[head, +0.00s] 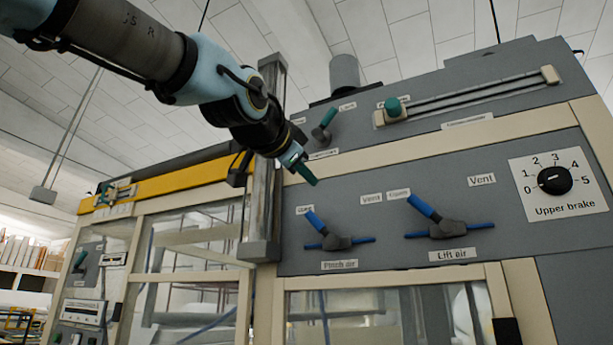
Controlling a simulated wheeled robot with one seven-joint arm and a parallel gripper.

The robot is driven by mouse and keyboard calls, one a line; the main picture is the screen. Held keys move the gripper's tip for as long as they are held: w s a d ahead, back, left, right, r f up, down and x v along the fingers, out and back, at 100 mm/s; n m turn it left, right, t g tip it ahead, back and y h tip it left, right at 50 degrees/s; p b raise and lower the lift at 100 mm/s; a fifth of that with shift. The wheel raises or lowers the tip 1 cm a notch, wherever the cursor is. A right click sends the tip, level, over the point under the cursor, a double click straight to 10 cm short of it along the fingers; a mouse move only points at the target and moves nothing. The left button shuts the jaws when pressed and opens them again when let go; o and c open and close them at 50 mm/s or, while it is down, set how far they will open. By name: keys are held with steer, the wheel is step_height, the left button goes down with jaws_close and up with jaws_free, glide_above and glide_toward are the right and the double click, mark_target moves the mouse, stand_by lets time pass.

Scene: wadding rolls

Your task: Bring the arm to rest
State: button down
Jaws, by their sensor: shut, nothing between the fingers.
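My arm reaches in from the upper left of the head view. My gripper (305,173) hangs at its end, in front of the machine's grey panel, with the fingertips pointing down and right. The fingers are together and hold nothing. The gripper is above and apart from the blue Pinch air lever (318,222), and to the left of the blue Lift air lever (424,209). I cannot tell from this one view how far the fingertips are from the panel.
A grey upright post (265,200) stands just left of my gripper. Glazed doors (390,318) are below.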

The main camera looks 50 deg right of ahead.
stand_by(0.3)
steer(key=w+a+f+n+t+y, duration=0.1)
steer(key=w+a+f+n+y, duration=0.3)
steer(key=w+f, duration=0.75)
steer(key=w+a+f+n+t+y, duration=0.2)
steer(key=w+a+f+n+y, duration=0.15)
steer(key=w+f, duration=0.8)
steer(key=w+a+f+n+g+y, duration=0.1)
steer(key=w+a+f+n+y, duration=0.15)
steer(key=a+f, duration=0.65)
steer(key=w+a+f+n+y, duration=0.2)
steer(key=w+a+f+n, duration=0.2)
steer(key=a+f, duration=0.45)
steer(key=s+a+f+n+g+y, duration=0.2)
steer(key=s+a+f+n, duration=0.2)
steer(key=a+f, duration=0.7)
steer(key=s+a+f+n+g+y, duration=0.2)
steer(key=s+a+f, duration=0.5)
steer(key=a+f, duration=0.4)
steer(key=n+g, duration=0.1)
steer(key=n, duration=0.1)
steer(key=shift+s+a+n+g+y, duration=0.25)
steer(key=shift+a+n+g+y, duration=0.05)
steer(key=shift+a+n, duration=0.1)
steer(key=c, duration=1.5)
jaws_free()
